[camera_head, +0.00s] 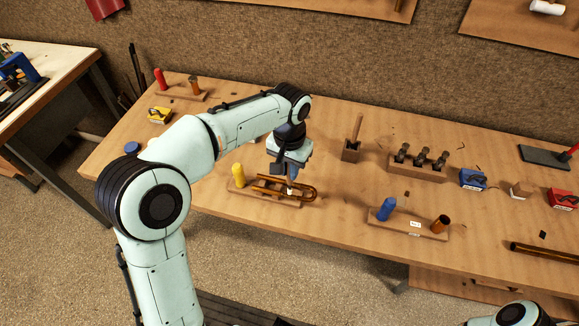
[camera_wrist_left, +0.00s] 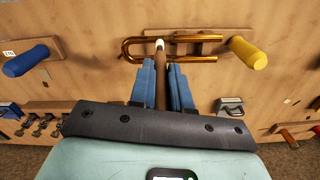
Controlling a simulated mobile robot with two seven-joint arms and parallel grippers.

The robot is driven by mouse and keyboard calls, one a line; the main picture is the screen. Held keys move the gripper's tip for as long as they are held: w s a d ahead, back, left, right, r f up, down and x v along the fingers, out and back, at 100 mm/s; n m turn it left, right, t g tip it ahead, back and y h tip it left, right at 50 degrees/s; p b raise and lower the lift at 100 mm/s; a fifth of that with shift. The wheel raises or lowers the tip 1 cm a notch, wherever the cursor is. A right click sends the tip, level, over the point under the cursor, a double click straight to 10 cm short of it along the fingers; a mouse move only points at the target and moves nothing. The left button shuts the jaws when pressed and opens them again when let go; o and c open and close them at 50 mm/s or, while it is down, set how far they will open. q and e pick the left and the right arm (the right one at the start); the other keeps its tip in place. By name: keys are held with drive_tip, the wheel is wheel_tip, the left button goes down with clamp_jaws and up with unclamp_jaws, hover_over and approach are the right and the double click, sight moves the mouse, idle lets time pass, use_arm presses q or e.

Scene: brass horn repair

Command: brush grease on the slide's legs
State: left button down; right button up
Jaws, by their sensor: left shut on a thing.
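The brass slide (camera_head: 300,186) is a U-shaped tube lying on a wooden stand (camera_head: 250,200) with a yellow peg (camera_head: 238,176). It also shows in the left wrist view (camera_wrist_left: 205,38), with the yellow peg (camera_wrist_left: 248,53) at its right. My left gripper (camera_head: 289,170) is above the slide, fingers down. It is shut on a brush with a brown handle (camera_wrist_left: 161,72) and a pale tip (camera_wrist_left: 159,45). The tip is at the slide between or on its legs; I cannot tell whether it touches. My right gripper is out of view.
Behind, to the right, stand a wooden block with an upright stick (camera_head: 356,130) and a rack of several dark tools (camera_head: 417,170). A stand with a blue peg (camera_head: 387,208) is front right. A yellow clamp-like item (camera_head: 160,115) is far left. Bare bench lies between.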

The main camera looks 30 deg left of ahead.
use_arm(q)
drive_tip(key=shift+f, duration=0.5)
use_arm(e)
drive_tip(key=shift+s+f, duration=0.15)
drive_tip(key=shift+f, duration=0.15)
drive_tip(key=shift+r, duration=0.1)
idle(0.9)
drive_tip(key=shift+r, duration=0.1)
use_arm(q)
drive_tip(key=shift+r+p, duration=0.9)
drive_tip(key=shift+r, duration=0.55)
drive_tip(key=shift+r+p, duration=1.35)
drive_tip(key=shift+r, duration=0.75)
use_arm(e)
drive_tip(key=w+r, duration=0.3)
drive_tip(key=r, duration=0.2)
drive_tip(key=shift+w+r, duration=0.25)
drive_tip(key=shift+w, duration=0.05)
